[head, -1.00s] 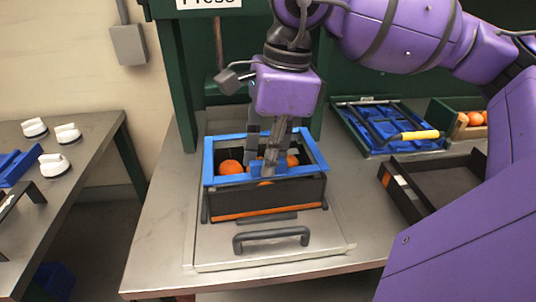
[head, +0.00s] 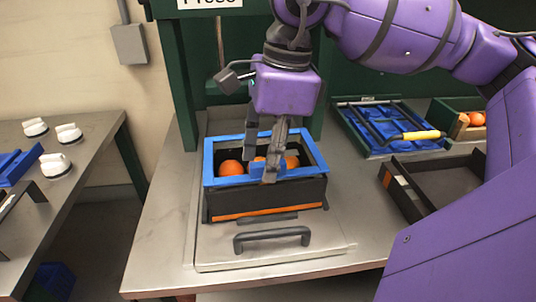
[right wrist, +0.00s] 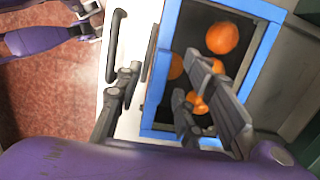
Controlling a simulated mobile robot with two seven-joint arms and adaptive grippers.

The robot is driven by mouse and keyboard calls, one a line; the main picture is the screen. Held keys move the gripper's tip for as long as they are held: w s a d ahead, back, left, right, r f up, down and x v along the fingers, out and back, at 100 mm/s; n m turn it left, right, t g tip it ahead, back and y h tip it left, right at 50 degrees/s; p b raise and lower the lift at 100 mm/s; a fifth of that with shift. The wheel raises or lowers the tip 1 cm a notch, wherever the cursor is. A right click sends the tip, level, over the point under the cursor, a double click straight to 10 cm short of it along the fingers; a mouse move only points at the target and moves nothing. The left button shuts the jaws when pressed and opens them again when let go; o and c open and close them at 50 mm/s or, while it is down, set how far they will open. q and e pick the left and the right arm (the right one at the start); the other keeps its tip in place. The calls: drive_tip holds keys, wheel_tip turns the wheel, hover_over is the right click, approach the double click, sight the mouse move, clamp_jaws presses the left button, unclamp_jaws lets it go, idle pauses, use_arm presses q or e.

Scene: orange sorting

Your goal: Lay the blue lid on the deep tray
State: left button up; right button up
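The deep tray (head: 240,204) is a black box with an orange stripe along its front, on a metal plate on the table. The blue lid (head: 222,181) is an open rectangular frame, and it sits along the tray's top rim. It also shows in the right wrist view (right wrist: 262,60). Oranges (head: 230,168) show inside through its opening. My right gripper (head: 262,168) is at the lid's front edge, its fingers spread apart. They also stand apart in the right wrist view (right wrist: 165,105). My left arm shows partly there, top left; its fingers are unclear.
A grey handle (head: 272,237) is on the plate in front of the tray. To the right are a blue tray with a yellow-gripped handle (head: 420,135), an open dark box (head: 440,180) and a crate of oranges (head: 461,124). Green press posts stand behind.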

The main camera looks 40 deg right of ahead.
drive_tip(key=shift+r+p, duration=0.5)
drive_tip(key=shift+r, duration=0.25)
drive_tip(key=shift+r+p, duration=0.95)
drive_tip(key=shift+r, duration=0.4)
drive_tip(key=shift+r+p, duration=0.95)
drive_tip(key=shift+r, duration=0.45)
wheel_tip(320, 180, up, 2)
drive_tip(key=shift+p, duration=0.75)
